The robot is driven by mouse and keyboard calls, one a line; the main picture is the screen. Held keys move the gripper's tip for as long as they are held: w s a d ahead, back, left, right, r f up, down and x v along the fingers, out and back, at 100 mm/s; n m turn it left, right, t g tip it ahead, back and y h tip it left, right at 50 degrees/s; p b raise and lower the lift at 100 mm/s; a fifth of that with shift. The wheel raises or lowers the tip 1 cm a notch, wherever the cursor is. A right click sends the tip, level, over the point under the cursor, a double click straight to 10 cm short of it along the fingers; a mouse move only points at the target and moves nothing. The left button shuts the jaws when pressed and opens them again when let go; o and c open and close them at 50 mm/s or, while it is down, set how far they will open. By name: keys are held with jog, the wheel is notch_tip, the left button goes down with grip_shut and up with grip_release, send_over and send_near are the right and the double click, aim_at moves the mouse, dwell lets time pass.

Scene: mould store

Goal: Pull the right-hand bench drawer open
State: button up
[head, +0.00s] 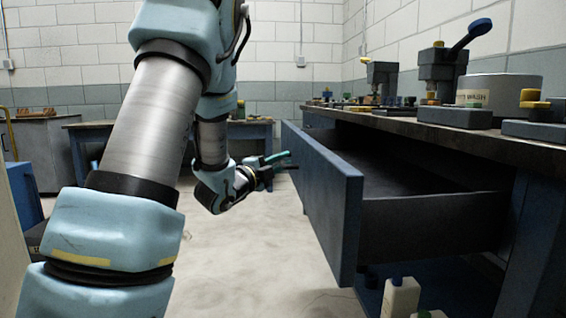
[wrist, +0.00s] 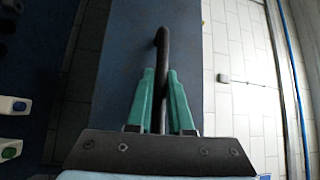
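The right-hand bench drawer (head: 325,195) stands well out from the bench; its blue front and dark open inside show in the head view. Its dark bar handle (wrist: 161,45) runs between my fingers in the wrist view, with the blue drawer front (wrist: 125,30) behind it. My gripper (head: 283,160) is at the outer face of the drawer front, near its far end. In the wrist view the two teal fingers of my gripper (wrist: 161,75) lie close against both sides of the handle, shut on it.
The bench top (head: 400,122) carries clamps, metal blocks and a grey labelled tub (head: 498,88). White bottles (head: 400,297) stand on the shelf below the drawer. Pale floor (head: 240,260) is clear left of the drawer. Another bench (head: 90,125) stands behind.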

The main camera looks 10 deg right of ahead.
jog(key=o, duration=0.4)
jog(key=v, duration=1)
jog(key=shift+s+a, duration=0.2)
jog(key=shift+a, duration=0.15)
